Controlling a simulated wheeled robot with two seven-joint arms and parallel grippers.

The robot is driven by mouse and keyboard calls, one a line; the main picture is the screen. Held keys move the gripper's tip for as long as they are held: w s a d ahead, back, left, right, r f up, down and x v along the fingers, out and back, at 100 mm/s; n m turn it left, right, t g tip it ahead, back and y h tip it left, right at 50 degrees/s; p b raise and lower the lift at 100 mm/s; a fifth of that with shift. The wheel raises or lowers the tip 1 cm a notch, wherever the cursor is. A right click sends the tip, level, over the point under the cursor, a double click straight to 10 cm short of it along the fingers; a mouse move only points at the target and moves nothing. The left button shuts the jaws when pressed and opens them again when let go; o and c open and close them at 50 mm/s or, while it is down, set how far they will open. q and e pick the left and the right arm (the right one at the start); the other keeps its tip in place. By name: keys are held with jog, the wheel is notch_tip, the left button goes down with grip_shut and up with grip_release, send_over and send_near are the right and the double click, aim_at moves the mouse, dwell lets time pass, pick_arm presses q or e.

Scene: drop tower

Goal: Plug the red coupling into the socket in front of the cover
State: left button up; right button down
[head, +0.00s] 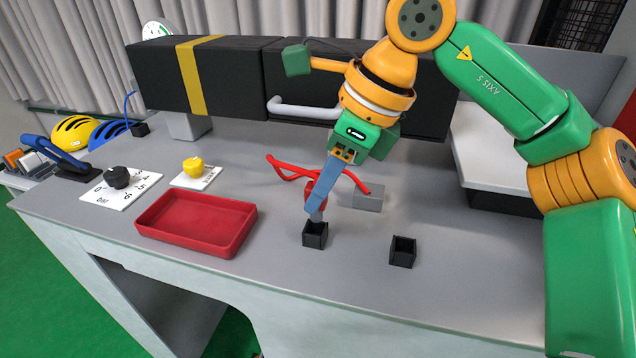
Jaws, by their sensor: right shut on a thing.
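My right gripper (317,203) points down over the bench and is shut on the red coupling (310,190), which is mostly hidden behind the blue fingers. The coupling's grey lower end is at the mouth of a small black socket (315,238); I cannot tell how deep it sits. A red hose (285,175) runs behind the gripper to a grey block (369,199) on the bench. A second black socket (403,252) stands to the right, empty. The cover (345,105) is a long black box behind, with a white handle. My left gripper is not in view.
A red tray (198,224) lies left of the near socket. A black knob (117,177) and a yellow button (193,167) sit on white plates, with a blue lever (58,155) further left. A white raised surface (497,150) is at right.

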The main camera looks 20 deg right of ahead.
aim_at(327, 200)
jog(key=shift+a+r, duration=0.1)
jog(key=shift+a, duration=0.1)
jog(key=shift+d, duration=0.15)
jog(key=shift+f, duration=0.4)
jog(key=shift+f+b, duration=0.15)
jog(key=shift+b, duration=0.25)
jog(key=shift+f+b, duration=1.15)
jog(key=shift+f, duration=0.2)
jog(key=shift+f, duration=0.15)
